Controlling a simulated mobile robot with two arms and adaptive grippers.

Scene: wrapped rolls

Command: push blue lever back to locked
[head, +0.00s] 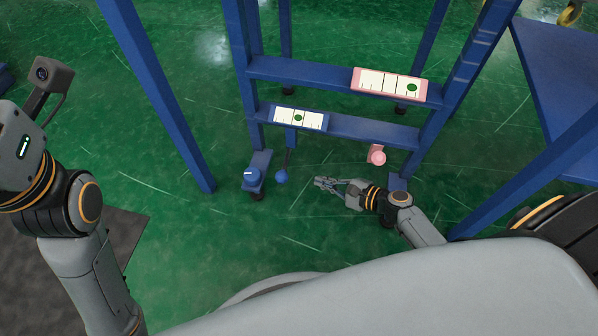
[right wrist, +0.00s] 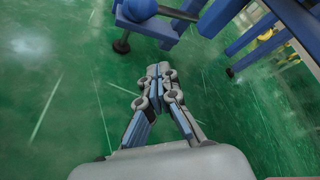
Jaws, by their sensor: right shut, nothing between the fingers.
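The blue lever (head: 281,176) hangs on the blue frame below the gauge with the blue border. It is a dark rod with a blue ball at its lower end. My right gripper (head: 318,183) is shut and empty, to the right of the ball and apart from it. In the right wrist view, the shut fingertips (right wrist: 158,70) point towards the frame over green floor. A blue rounded part (right wrist: 138,9) shows at the top there; I cannot tell whether it is the lever's ball. My left arm shows at the left, but its gripper is out of view.
A blue knob (head: 252,178) sits left of the lever. A pink knob (head: 377,155) is on the right of the frame. The blue-bordered gauge (head: 298,118) and pink-bordered gauge (head: 388,84) are on crossbars (head: 350,127). Floor around my right gripper is clear.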

